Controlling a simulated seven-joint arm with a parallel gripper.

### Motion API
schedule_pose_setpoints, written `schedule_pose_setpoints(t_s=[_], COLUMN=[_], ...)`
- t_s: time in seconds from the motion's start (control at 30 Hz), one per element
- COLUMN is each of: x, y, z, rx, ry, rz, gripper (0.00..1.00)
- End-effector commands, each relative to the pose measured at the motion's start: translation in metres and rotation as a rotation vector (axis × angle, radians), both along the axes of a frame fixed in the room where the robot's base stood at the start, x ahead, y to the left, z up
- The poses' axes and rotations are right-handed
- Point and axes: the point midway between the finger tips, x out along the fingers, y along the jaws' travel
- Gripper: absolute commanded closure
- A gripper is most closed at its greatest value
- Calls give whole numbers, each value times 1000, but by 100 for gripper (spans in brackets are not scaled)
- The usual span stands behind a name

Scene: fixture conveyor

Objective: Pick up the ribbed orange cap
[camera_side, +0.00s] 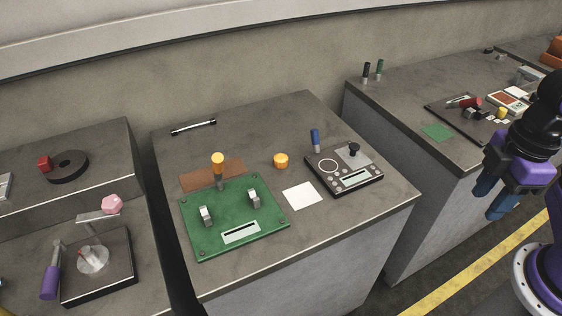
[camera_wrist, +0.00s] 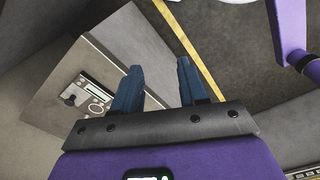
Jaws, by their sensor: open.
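The orange cap (camera_side: 281,160) stands on the grey top of the middle bench, between the green board and the dark panel with a dial. Its ribs are too small to make out clearly. My gripper (camera_side: 492,202) is at the right of the side view, off the bench edge and well away from the cap. In the wrist view my gripper (camera_wrist: 158,85) has its two blue fingers apart with nothing between them. The cap does not show in the wrist view.
A green board (camera_side: 262,222) with an orange-topped post (camera_side: 218,165), a white card (camera_side: 302,196) and a dark panel (camera_side: 343,181) with a blue-handled lever (camera_side: 316,139) stand around the cap. Other benches flank this one.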

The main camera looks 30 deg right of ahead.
Motion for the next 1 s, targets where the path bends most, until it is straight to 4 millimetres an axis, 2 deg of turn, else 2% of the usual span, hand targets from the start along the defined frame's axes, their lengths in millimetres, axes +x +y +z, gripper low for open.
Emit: schedule_pose_setpoints(t_s=[0.03,0.07,0.13,0.43,0.57,0.77,1.0], x=[0,0,0,1,14,70,145], y=[0,0,0,0,5,25,67], z=[0,0,0,0,-3,-15,-33], rx=[0,0,0,-4,-56,-267,-554], ry=[0,0,0,-1,-24,-115,-228], rz=[0,0,0,3,56,272,586], gripper=[57,51,28,27,27,27,27])
